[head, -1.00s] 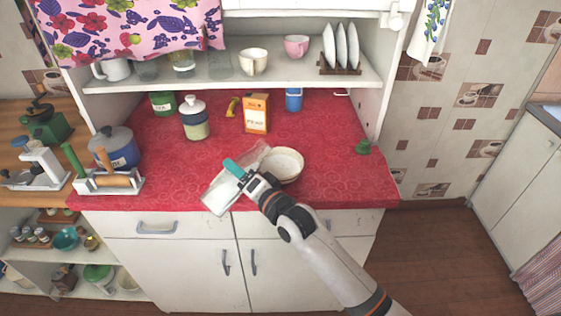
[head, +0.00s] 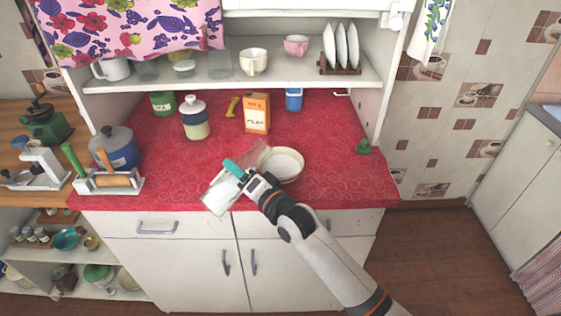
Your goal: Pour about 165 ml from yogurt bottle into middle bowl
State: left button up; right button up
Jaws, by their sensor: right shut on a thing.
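The yogurt bottle (head: 215,199) is clear, with white contents in its lower left end. It is tilted, its neck end up and right beside the bowl. My right gripper (head: 236,170), with teal fingertips, is shut on the bottle and hides its middle. A cream bowl (head: 296,176) stands on the red counter just right of the bottle, with white contents inside. The bottle's mouth is near the bowl's left rim; I cannot make out a stream. It is the only bowl I see on the red counter. My left gripper is not in view.
Behind on the red counter (head: 335,165) stand a lidded jar (head: 195,120), an orange carton (head: 257,113), a green tin (head: 163,103) and a blue cup (head: 293,99).

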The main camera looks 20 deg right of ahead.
aim_at(243, 160)
jog(key=shift+r, duration=0.15)
jog(key=shift+w+d+r+n+p, duration=0.1)
jog(key=shift+r+n+p, duration=0.25)
jog(key=shift+p, duration=0.1)
jog(key=r+n+p, duration=0.1)
jog(key=n+p, duration=0.1)
jog(key=n, duration=0.1)
jog(key=d+r+n+p, duration=0.1)
jog(key=n+p, duration=0.1)
jog(key=shift+w+d+r, duration=0.1)
jog(key=shift+w+r, duration=0.2)
jog(key=shift+r, duration=0.05)
jog(key=n+p, duration=0.1)
jog(key=n, duration=0.2)
jog(key=shift+s+a+f+n, duration=0.1)
jog(key=shift+a+n, duration=0.05)
jog(key=shift+n, duration=0.5)
jog(key=shift+a+f+n, duration=0.1)
jog(key=shift+a+n, duration=0.05)
jog(key=shift+n, duration=0.45)
jog(key=shift+d+f+n, duration=0.1)
jog(key=shift+f+n, duration=0.05)
jog(key=shift+n, duration=0.55)
